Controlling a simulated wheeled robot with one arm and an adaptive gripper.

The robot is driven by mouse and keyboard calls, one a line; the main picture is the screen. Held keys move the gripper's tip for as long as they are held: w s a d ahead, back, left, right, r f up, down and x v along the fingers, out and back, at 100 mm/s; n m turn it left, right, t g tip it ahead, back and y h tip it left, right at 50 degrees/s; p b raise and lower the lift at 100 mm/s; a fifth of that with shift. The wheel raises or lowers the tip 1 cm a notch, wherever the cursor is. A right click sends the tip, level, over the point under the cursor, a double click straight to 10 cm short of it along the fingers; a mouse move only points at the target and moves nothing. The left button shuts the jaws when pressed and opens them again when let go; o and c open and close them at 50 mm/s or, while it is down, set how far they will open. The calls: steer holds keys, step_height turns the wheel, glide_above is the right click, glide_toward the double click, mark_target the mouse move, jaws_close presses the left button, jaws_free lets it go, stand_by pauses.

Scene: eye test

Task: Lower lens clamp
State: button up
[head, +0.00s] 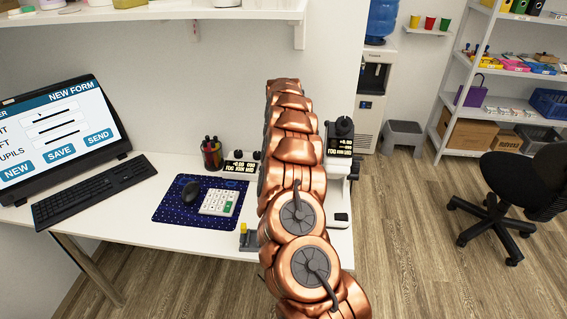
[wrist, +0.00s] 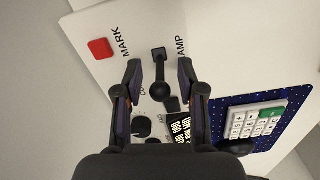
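My gripper (wrist: 160,67) is open, with one finger on each side of the lever. Gaps show between the lever and both fingers. I cannot tell how far the fingertips are from the panel. In the head view, my copper arm hides the gripper and the lever.
A red button (wrist: 100,49) marked "MARK" is left of the lever. A dark knob (wrist: 141,126) and a black display (wrist: 179,132) lie near the fingers. A white keypad (head: 218,202) and mouse (head: 190,191) rest on a blue mat (head: 172,211). A pen cup (head: 212,155) stands behind.

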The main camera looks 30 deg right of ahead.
steer(key=shift+r, duration=0.1)
step_height(320, 180, up, 12)
steer(key=shift+a+f, duration=0.1)
steer(key=shift+a, duration=0.05)
stand_by(0.3)
